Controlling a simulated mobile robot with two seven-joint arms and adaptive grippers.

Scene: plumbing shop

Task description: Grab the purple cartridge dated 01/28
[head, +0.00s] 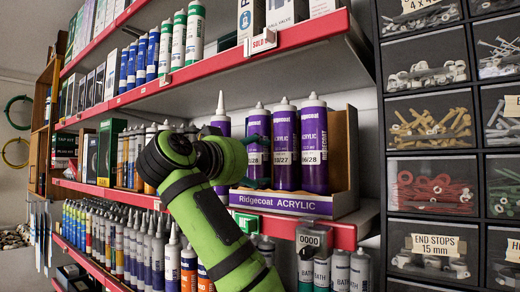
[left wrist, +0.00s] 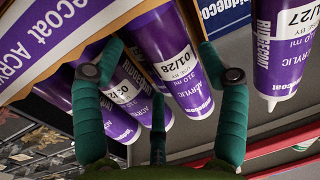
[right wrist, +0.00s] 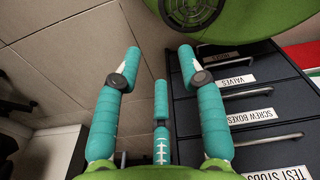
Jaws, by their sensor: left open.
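Several purple Ridgecoat acrylic cartridges stand on the red shelf. In the head view the arm hides most of this gripper. A cartridge ending 1/27 (left wrist: 281,50) is at right in the wrist view. My right gripper (right wrist: 158,54) is open and empty.
The display box (head: 345,160) encloses neighbouring purple cartridges (head: 285,145) (head: 313,145) closely at the right. The upper red shelf (head: 230,62) overhangs them. White and grey tubes crowd the shelf below. A dark drawer cabinet (right wrist: 240,100) stands beside my right gripper.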

